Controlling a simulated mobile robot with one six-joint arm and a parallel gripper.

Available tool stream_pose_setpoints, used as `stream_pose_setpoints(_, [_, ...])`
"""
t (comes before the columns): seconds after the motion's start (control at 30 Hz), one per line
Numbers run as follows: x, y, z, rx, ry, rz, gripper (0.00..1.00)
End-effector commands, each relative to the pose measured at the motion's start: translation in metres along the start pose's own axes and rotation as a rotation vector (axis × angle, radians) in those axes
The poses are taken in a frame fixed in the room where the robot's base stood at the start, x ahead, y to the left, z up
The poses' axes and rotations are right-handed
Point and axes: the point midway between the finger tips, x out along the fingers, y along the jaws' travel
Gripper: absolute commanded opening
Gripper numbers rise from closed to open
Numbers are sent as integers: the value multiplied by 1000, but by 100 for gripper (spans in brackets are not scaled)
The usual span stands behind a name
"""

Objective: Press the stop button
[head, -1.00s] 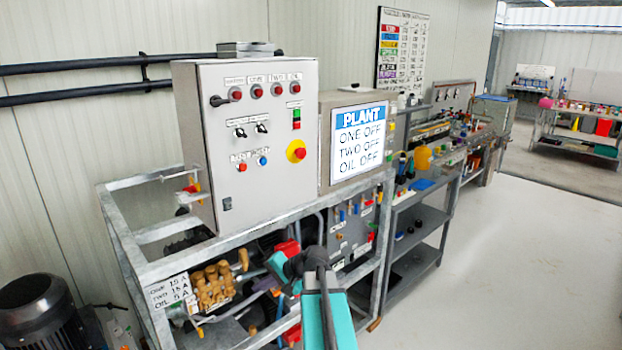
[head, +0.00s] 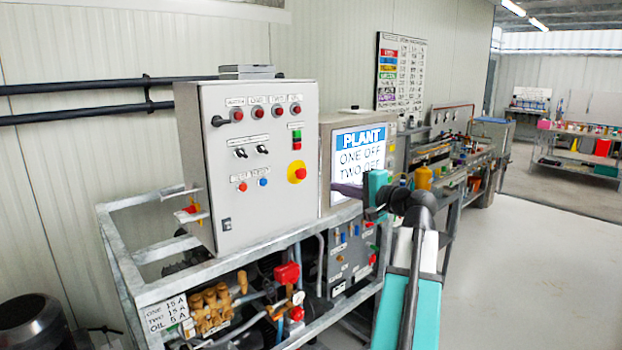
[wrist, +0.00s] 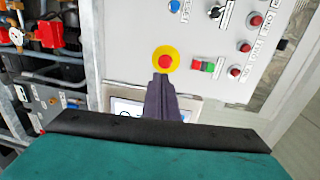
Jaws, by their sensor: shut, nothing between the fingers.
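A grey control cabinet (head: 258,205) carries a red mushroom button on a yellow disc (head: 297,171), low on its right side; it also shows in the wrist view (wrist: 166,61). Above it is a small green-over-red button pair (head: 296,140), which shows beside the mushroom button in the wrist view (wrist: 202,66). A small red button (head: 242,187) and a blue one (head: 263,182) sit at lower left. My gripper (head: 334,187) is shut and empty, pointing left at the cabinet, right of the mushroom button. In the wrist view its tips (wrist: 162,76) overlap the yellow disc's edge; contact cannot be told.
A screen reading PLANT, ONE OFF, TWO OFF (head: 358,155) stands right of the cabinet, its lower part behind my gripper. A galvanised frame (head: 150,291) with pipes and a red valve (head: 287,273) lies below. The floor at right (head: 530,270) is clear.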

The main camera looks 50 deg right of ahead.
Motion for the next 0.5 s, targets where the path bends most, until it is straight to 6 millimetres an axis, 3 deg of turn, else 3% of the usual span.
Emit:
stream_pose_setpoints(0.13, [-10,-12,-5,1,12,-21,0])
stream_pose_setpoints(0.5, [-9,-13,-5,1,11,-21,0])
